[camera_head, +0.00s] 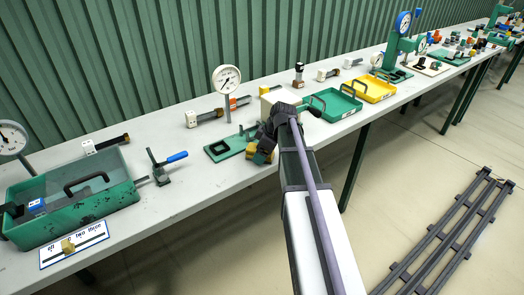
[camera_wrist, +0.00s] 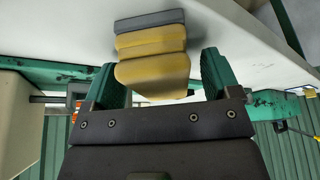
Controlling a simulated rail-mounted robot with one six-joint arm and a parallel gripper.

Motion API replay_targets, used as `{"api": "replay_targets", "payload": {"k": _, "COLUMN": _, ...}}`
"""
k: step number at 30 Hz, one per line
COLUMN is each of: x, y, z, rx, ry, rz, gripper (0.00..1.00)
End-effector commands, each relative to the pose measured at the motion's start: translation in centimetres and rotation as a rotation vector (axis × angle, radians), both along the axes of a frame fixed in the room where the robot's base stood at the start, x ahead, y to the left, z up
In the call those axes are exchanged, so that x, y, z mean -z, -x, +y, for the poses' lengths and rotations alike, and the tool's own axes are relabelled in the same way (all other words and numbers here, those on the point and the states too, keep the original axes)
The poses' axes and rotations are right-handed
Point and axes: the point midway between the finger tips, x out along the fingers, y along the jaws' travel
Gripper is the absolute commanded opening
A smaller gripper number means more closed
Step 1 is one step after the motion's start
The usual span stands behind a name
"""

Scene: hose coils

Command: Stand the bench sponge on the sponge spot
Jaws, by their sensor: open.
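A yellow sponge (camera_wrist: 150,45) with a grey layer along one edge shows in the wrist view, ahead of and partly between my fingers. My gripper (camera_wrist: 161,62) is open, with a visible gap on each side of the sponge. In the head view my gripper (camera_head: 264,143) is low over the bench's front edge, and a yellow piece (camera_head: 262,157) shows beside it, mostly hidden by my arm. I cannot tell from these frames which mark is the sponge spot.
A green plate (camera_head: 224,148) lies just left of my gripper, with a dial gauge (camera_head: 227,80) behind. Green (camera_head: 333,104) and yellow (camera_head: 370,88) trays stand to the right. A toggle clamp (camera_head: 163,166), green toolbox (camera_head: 70,205) and printed card (camera_head: 75,243) are left.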

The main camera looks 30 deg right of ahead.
Motion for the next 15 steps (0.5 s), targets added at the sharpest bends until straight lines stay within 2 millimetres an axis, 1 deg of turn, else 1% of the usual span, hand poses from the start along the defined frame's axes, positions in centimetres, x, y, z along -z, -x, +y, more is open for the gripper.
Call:
{"api": "replay_targets", "payload": {"k": 1, "x": -0.4, "y": 0.1, "z": -0.1, "rx": 0.0, "ry": 0.0, "rz": 0.0, "gripper": 0.82}}
{"api": "replay_targets", "payload": {"k": 15, "x": -2.2, "y": 0.6, "z": -0.6, "rx": 0.0, "ry": 0.0, "rz": 0.0, "gripper": 0.82}}
